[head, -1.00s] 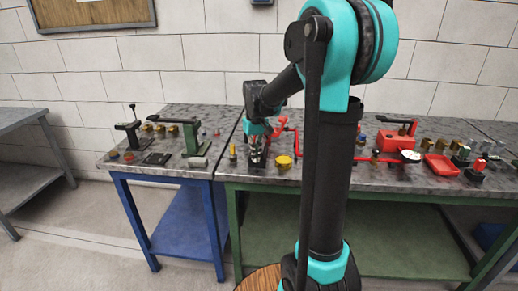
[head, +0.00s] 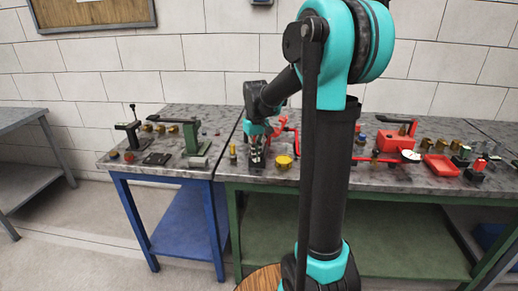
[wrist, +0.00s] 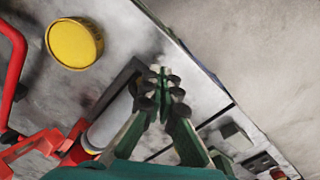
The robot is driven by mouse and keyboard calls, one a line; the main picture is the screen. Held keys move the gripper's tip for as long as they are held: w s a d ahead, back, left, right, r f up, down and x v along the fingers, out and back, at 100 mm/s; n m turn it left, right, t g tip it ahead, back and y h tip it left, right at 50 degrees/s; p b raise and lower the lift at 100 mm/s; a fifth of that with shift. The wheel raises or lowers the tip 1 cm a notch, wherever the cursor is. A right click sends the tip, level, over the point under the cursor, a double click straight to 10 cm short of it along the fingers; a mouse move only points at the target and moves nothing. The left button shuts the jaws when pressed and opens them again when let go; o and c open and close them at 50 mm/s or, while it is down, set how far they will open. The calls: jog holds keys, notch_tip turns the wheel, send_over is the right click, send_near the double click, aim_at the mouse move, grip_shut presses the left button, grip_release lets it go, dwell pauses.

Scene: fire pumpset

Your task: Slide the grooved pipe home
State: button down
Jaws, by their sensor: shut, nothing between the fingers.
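My gripper (wrist: 163,72) is shut and empty; its green and black fingers point over the front edge of the bench in the wrist view. A light grey cylinder (wrist: 110,120), which looks like the grooved pipe, lies just left of the fingers. Its far end meets a dark part (wrist: 122,82), and its near end is beside a red fixture (wrist: 50,143). I cannot make out its groove or how far it is seated. In the head view my gripper (head: 257,158) is low over the green-framed bench, and the pipe is not clearly visible there.
A yellow round cap (wrist: 74,43) stands near the pipe and shows in the head view (head: 284,162). A red bent pipe (wrist: 12,70) is at the wrist view's left. A red tray (head: 441,165) and several fittings stand farther right. A blue-framed bench (head: 119,185) adjoins on the left.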

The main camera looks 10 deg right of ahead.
jog(key=shift+w+d, duration=0.2)
jog(key=shift+w, duration=0.35)
jog(key=shift+w+d, duration=0.15)
jog(key=shift+w, duration=0.35)
jog(key=shift+s+a, duration=0.1)
jog(key=shift+s, duration=0.2)
dwell(0.6)
jog(key=shift+w+a, duration=0.1)
jog(key=shift+a, duration=0.1)
jog(key=shift+w+a, duration=0.1)
jog(key=shift+a, duration=0.2)
jog(key=shift+a, duration=0.1)
jog(key=shift+w+d, duration=0.2)
jog(key=shift+w, duration=0.45)
jog(key=shift+w+d, duration=0.25)
jog(key=shift+w, duration=0.35)
jog(key=shift+w+d, duration=0.2)
jog(key=shift+w, duration=0.45)
dwell(1.5)
jog(key=shift+s+a, duration=0.1)
jog(key=shift+s, duration=0.1)
jog(key=shift+s+a, duration=0.1)
jog(key=shift+s, duration=0.3)
jog(key=shift+r, duration=3.5)
